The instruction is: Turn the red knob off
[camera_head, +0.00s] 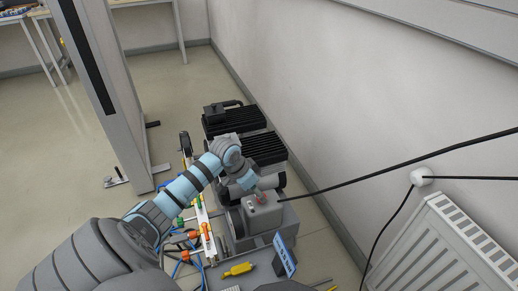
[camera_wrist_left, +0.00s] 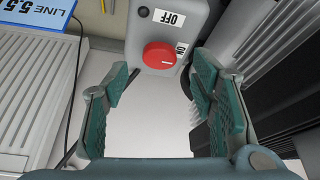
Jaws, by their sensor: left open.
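The red knob (camera_wrist_left: 159,55) is on the face of a grey control box (camera_wrist_left: 190,12) at the top middle of the left wrist view. An OFF label (camera_wrist_left: 168,17) is above it in that view, and a partly covered ON label (camera_wrist_left: 181,48) is beside it. My left gripper (camera_wrist_left: 162,78) is open, with teal fingers on either side of the knob's line and apart from it. In the head view the left gripper (camera_head: 248,183) is just above the grey box (camera_head: 263,212), where the knob looks tiny. My right gripper is not in view.
Black finned machines (camera_head: 262,148) stand behind the box. A white radiator (camera_head: 450,245) and black cables are at the right by the wall. A blue sign (camera_head: 285,255) and a yellow part (camera_head: 238,269) are in front. A grey post (camera_head: 105,90) stands left.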

